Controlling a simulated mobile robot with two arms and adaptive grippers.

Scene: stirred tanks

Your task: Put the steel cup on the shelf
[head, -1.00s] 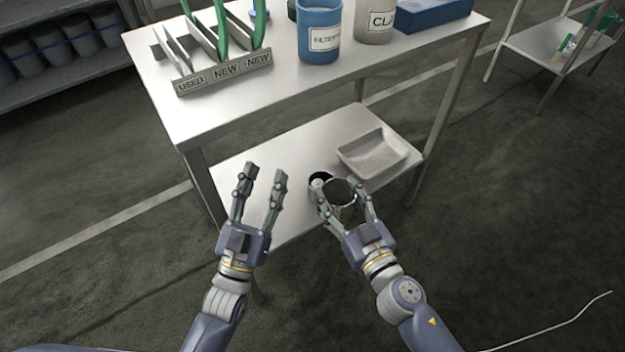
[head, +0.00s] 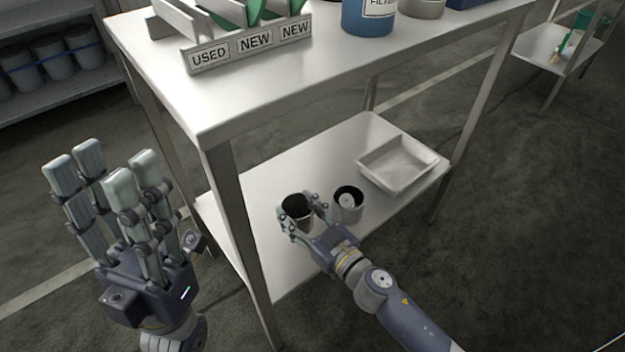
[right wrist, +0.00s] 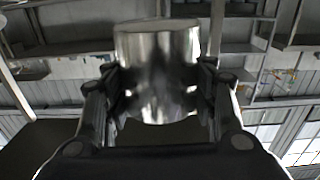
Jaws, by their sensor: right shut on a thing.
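The steel cup (head: 296,208) is over the lower shelf (head: 268,180) of the table, mouth up and dark inside. My right gripper (head: 303,210) is shut around it, with fingers on both sides. The right wrist view shows the shiny cup (right wrist: 156,70) between the two fingers. I cannot tell whether the cup's base touches the shelf, as the gripper hides it. My left gripper (head: 108,172) is raised, open and empty, left of the table and close to the camera.
A dark round container with a white piece inside (head: 348,204) stands just right of the cup. A white tray (head: 398,164) lies further back on the lower shelf. A table leg (head: 240,240) rises left of the cup. A labelled rack (head: 248,48) and a blue container (head: 368,17) stand on the tabletop.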

